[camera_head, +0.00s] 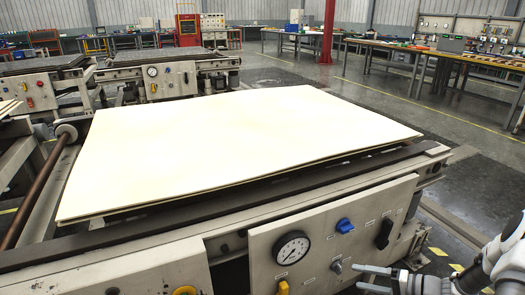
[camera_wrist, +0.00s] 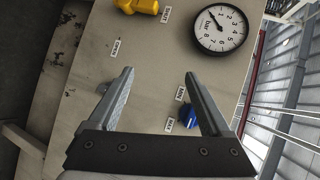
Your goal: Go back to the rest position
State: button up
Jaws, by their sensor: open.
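My gripper (camera_head: 364,278) is at the lower right of the head view, in front of the press's control panel (camera_head: 262,264). Its two fingers point left and stand apart with nothing between the tips. In the wrist view my gripper (camera_wrist: 159,74) is also open and empty. Behind the fingers is the panel face, with a blue knob (camera_wrist: 188,116) seen between them near the right finger. The round pressure gauge (camera_wrist: 221,27) and a yellow knob (camera_wrist: 137,6) are beyond the fingertips. In the head view the blue knob (camera_head: 345,225) is above my gripper.
A large pale board (camera_head: 235,140) lies on the press bed above the panel. A small metal toggle (camera_head: 337,266) and a black switch (camera_head: 384,234) stick out near my gripper. A red column (camera_head: 328,30) and workbenches (camera_head: 440,52) stand farther back. Open floor (camera_head: 400,100) lies to the right.

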jog(key=s+a+r+n+g+h+p, duration=0.1)
jog(key=s+a+r+n+h, duration=0.2)
jog(key=r, duration=0.8)
jog(key=s+a+r+n+g+h+p, duration=0.15)
jog(key=a+r+h, duration=0.3)
jog(key=r, duration=0.55)
jog(key=s+a+r+n+g+h+p, duration=0.1)
jog(key=s+a+r+n+h, duration=0.2)
jog(key=r, duration=0.8)
jog(key=s+a+m+t+h+b, duration=0.1)
jog(key=s+a+b, duration=0.2)
jog(key=s, duration=0.5)
jog(key=s+a+m+t+b, duration=0.1)
jog(key=s+a+b, duration=0.2)
jog(key=s, duration=0.4)
notch_tip(320, 180, up, 23)
jog(key=p, duration=2.4)
jog(key=shift+d+r, duration=0.15)
jog(key=shift+d, duration=0.05)
jog(key=shift+a+n+g, duration=0.1)
jog(key=shift+n+g, duration=0.15)
